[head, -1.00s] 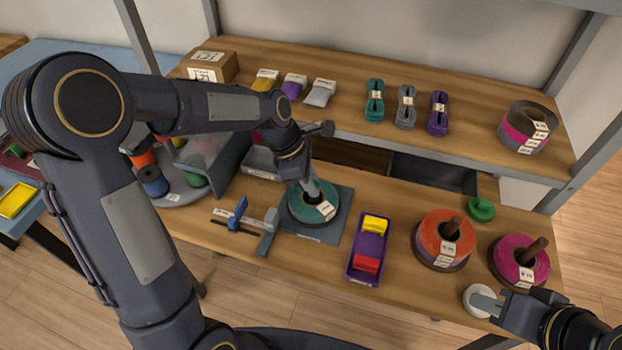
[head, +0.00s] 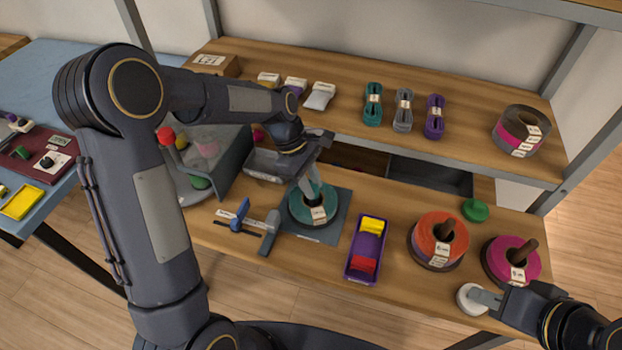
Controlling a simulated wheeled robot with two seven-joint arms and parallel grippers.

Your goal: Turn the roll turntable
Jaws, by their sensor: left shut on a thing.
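My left gripper (head: 311,192) points down, shut on the teal roll (head: 301,213), which sits on a dark square mat (head: 334,228). My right gripper (head: 488,299) is at the front right, at a small white round piece (head: 468,300). I cannot tell whether its jaws are open or shut.
A blue clamp (head: 240,216) lies left of the mat. A purple tray (head: 353,259) with yellow and red pieces, an orange roll (head: 436,232) and a magenta roll (head: 512,255) stand right of it. Cord bundles (head: 404,110) lie on the shelf above.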

